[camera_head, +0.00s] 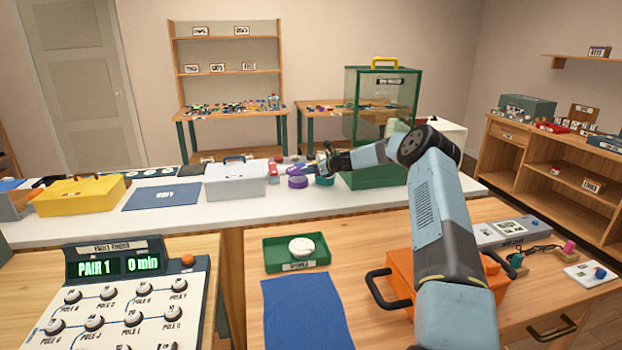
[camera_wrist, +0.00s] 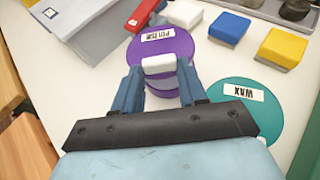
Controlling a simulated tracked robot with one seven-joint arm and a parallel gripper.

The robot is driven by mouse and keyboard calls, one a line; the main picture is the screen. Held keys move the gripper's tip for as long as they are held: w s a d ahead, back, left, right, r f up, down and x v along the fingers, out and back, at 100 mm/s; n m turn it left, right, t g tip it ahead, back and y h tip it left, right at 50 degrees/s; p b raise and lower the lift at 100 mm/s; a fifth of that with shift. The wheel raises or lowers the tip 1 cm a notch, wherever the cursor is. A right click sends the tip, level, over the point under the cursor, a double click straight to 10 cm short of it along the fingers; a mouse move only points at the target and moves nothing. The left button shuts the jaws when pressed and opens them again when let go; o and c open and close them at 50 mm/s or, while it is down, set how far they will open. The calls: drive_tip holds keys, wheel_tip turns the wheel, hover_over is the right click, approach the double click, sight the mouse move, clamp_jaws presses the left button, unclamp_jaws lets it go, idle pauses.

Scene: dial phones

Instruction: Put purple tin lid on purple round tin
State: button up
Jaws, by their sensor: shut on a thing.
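The purple tin lid (camera_wrist: 153,46), a purple disc with a white label, is in front of my gripper (camera_wrist: 158,72) in the wrist view. The two blue fingers are shut on its white knob. The purple round tin (camera_wrist: 163,90) shows partly below the lid, between the fingers, with a paler band. Whether lid and tin touch cannot be told. In the head view the purple tin (camera_head: 297,183) stands on the white counter, and my gripper (camera_head: 323,163) reaches in from its right side.
A teal tin (camera_wrist: 245,108) labelled WAX stands close on the right. Blue (camera_wrist: 229,27) and yellow (camera_wrist: 282,46) blocks and a grey box (camera_wrist: 75,25) are nearby. In the head view, a green glass-sided case (camera_head: 382,105) stands behind my arm.

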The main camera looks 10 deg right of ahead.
drive_tip(key=shift+w+d+f, duration=0.2)
drive_tip(key=shift+w+f, duration=0.05)
drive_tip(key=shift+f, duration=1.6)
drive_tip(key=o, duration=1)
drive_tip(key=shift+o, duration=0.2)
